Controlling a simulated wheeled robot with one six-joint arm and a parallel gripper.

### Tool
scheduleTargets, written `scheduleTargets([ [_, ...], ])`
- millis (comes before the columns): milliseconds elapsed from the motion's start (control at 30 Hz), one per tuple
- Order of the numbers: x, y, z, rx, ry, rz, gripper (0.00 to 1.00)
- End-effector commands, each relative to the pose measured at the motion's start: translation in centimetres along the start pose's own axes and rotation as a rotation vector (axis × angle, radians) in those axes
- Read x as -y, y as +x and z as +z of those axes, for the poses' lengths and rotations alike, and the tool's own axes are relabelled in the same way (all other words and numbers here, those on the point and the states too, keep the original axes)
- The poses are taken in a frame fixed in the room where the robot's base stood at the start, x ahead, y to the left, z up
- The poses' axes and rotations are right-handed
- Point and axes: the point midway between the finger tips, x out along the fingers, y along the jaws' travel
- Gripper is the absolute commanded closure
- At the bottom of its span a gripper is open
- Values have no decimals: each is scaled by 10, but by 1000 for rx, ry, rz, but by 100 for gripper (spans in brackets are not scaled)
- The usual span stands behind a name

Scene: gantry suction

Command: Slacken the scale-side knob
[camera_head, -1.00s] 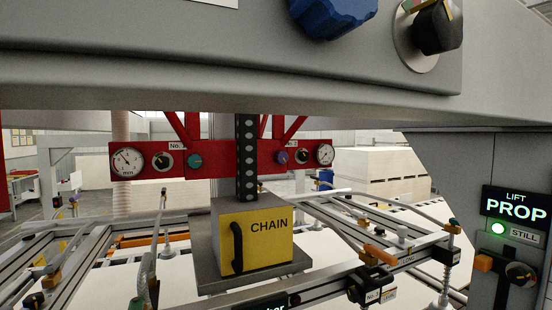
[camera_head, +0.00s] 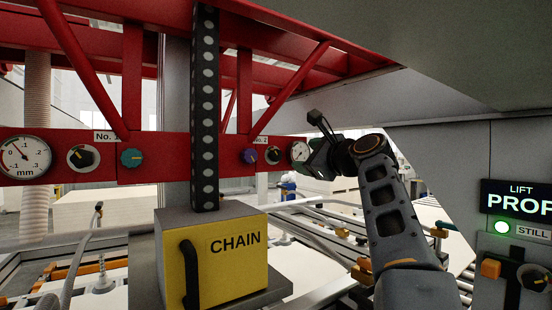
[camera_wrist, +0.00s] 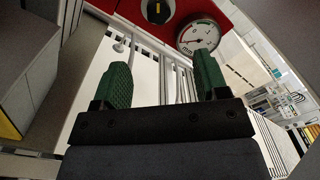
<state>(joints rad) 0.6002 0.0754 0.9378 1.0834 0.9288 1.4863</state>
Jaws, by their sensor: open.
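The red beam (camera_head: 160,180) carries several knobs, and none is marked as scale-side. On its left are a round mm gauge (camera_head: 24,158), a black knob (camera_head: 82,158) and a teal knob (camera_head: 131,157). On its right, by the No. 2 label, are a purple knob (camera_head: 249,156), a black knob (camera_head: 272,155) and a second gauge (camera_head: 300,151). My gripper (camera_head: 318,155) is beside that right gauge and partly overlaps it. In the wrist view my gripper (camera_wrist: 162,72) is open and empty, its green fingers apart. A black knob (camera_wrist: 158,11) and gauge (camera_wrist: 198,37) lie beyond the fingertips.
A yellow CHAIN box (camera_head: 232,258) with a dark upright chain (camera_head: 205,110) stands mid-view. A grey housing (camera_head: 440,160) with a lit LIFT PROP sign (camera_head: 515,200) is at right, with an orange block (camera_head: 490,268) and a round knob (camera_head: 531,277). Rails with orange fittings run below.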

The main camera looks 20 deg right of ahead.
Motion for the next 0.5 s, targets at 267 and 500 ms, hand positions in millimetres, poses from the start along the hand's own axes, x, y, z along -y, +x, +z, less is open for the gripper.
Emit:
scheduleTargets([
  [267,-1,53,7,11,4,10,33],
  [500,-1,96,7,10,4,8,33],
])
